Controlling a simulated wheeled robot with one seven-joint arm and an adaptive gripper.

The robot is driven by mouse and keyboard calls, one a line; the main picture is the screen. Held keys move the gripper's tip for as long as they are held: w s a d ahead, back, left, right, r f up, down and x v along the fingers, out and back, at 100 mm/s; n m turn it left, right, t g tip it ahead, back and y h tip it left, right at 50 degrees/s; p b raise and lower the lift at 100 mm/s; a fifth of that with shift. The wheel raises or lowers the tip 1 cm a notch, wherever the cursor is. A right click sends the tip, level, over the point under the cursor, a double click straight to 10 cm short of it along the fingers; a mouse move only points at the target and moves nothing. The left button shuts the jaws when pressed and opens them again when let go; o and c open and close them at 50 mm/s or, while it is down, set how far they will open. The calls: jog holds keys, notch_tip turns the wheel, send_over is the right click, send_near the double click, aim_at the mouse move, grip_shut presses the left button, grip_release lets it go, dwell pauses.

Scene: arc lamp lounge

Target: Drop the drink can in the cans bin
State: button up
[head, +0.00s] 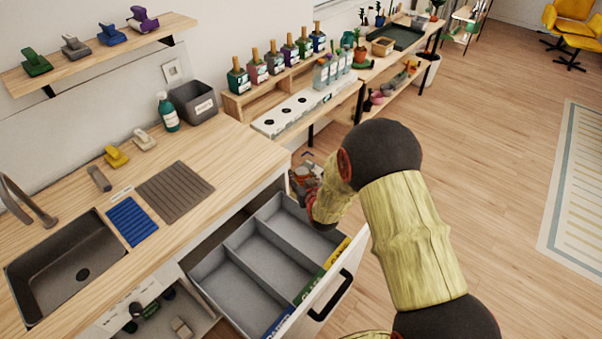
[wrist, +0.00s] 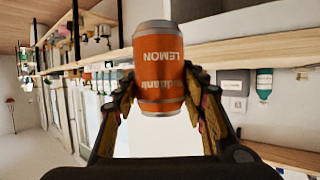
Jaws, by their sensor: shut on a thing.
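An orange drink can (wrist: 159,60) with "LEMON" printed on it sits between the two fingers of my gripper (wrist: 160,92) in the wrist view. The fingers press on its sides and the can is clear of any surface there. In the head view my gripper (head: 304,177) is near the far right end of the pulled-out drawer, partly hidden by my arm; I cannot make out the can clearly. The drawer has three grey compartments. The cans bin (head: 300,230) is the one at the right, behind the yellow label (head: 338,256). It looks empty where I see it.
The middle compartment has a green label (head: 308,286), the left one a blue label (head: 277,325). The counter (head: 225,150) with a sink (head: 70,268) lies left of the drawer. A bottle shelf (head: 290,125) stands behind.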

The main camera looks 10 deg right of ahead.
notch_tip(320, 180, down, 5)
jog(key=shift+r+b, duration=0.1)
jog(key=shift+b, duration=0.85)
jog(key=o, duration=1)
jog(key=v, duration=1.2)
